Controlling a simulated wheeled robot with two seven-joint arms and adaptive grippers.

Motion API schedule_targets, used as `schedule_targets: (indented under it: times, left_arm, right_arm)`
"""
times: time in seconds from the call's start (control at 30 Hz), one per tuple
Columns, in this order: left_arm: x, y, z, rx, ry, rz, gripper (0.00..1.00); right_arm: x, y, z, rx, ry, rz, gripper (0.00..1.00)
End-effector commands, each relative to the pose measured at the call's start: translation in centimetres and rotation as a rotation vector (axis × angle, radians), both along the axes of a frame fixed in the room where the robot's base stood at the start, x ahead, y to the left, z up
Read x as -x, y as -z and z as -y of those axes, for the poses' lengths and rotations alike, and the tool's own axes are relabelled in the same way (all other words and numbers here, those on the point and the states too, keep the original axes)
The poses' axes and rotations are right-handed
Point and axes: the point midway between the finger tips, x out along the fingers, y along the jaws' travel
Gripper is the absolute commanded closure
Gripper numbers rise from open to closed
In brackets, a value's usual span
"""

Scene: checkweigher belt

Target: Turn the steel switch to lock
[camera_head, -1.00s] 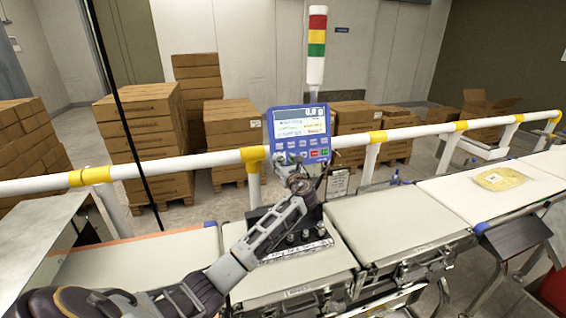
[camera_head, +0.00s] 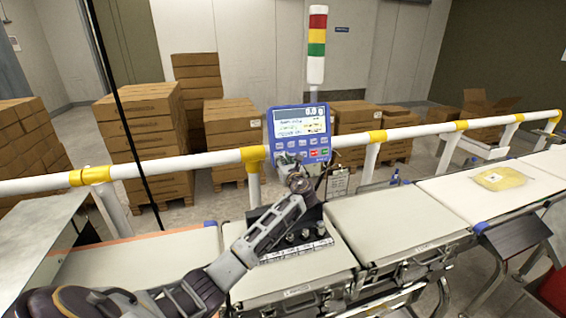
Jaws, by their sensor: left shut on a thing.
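The display screen is lit. My right gripper is not in view.
Pale conveyor belts (camera_head: 393,222) run across the front, with a yellow packet (camera_head: 500,179) on the right one. A white rail (camera_head: 210,162) with yellow joints runs behind. A signal tower (camera_head: 317,45) and stacked cartons (camera_head: 143,140) stand at the back.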

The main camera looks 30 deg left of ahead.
Motion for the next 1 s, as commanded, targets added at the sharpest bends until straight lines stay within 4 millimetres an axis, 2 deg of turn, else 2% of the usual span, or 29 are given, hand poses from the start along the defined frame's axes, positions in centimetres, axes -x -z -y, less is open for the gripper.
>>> schedule_targets:
  times: [0.47, 1.0]
  left_arm:
    - [0.0, 0.1, 0.1, 0.098, -0.043, 0.113, 0.95]
    - [-0.1, 0.1, 0.1, 0.377, -0.167, 0.439, 0.95]
  right_arm:
    - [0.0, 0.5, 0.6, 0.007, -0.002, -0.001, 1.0]
    - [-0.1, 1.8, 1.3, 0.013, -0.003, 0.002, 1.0]
